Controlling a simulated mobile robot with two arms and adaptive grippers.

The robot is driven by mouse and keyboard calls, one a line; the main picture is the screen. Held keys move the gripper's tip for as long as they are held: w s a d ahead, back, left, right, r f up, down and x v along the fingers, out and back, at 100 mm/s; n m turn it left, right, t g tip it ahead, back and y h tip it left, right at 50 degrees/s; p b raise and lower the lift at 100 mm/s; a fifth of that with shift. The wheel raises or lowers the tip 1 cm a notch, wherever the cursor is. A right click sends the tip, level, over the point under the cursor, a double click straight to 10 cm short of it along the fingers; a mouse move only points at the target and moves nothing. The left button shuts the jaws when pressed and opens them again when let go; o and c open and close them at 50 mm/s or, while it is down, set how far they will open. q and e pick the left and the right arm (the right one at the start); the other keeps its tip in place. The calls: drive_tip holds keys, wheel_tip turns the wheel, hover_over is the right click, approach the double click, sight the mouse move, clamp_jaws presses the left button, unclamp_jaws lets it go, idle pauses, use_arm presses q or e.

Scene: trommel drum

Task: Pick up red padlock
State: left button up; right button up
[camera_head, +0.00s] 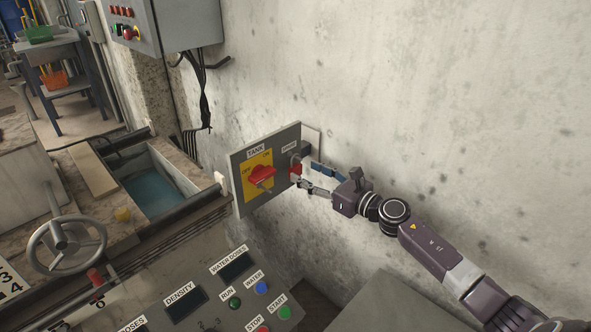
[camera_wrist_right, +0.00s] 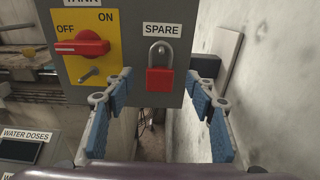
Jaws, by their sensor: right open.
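The red padlock (camera_wrist_right: 160,80) hangs from its shackle on the grey panel (camera_wrist_right: 125,40), under the SPARE label (camera_wrist_right: 161,30). In the right wrist view it is between and beyond the open blue-padded fingers of my right gripper (camera_wrist_right: 160,110), apart from both. In the head view the padlock (camera_head: 296,168) shows small at the panel's right side, with my right gripper (camera_head: 318,178) close to it. My left gripper is not in view.
A red rotary switch (camera_head: 262,175) on a yellow plate and a small metal peg (camera_wrist_right: 89,73) are left of the padlock. A concrete wall (camera_head: 420,100) is behind. A control console (camera_head: 210,290) with buttons lies below. A handwheel (camera_head: 67,245) stands left.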

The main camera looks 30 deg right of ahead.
sight(298, 168)
drive_tip(key=shift+x, duration=1.95)
drive_tip(key=shift+f, duration=0.15)
drive_tip(key=c, duration=1.3)
drive_tip(key=shift+c, duration=0.2)
drive_tip(key=shift+d, duration=0.1)
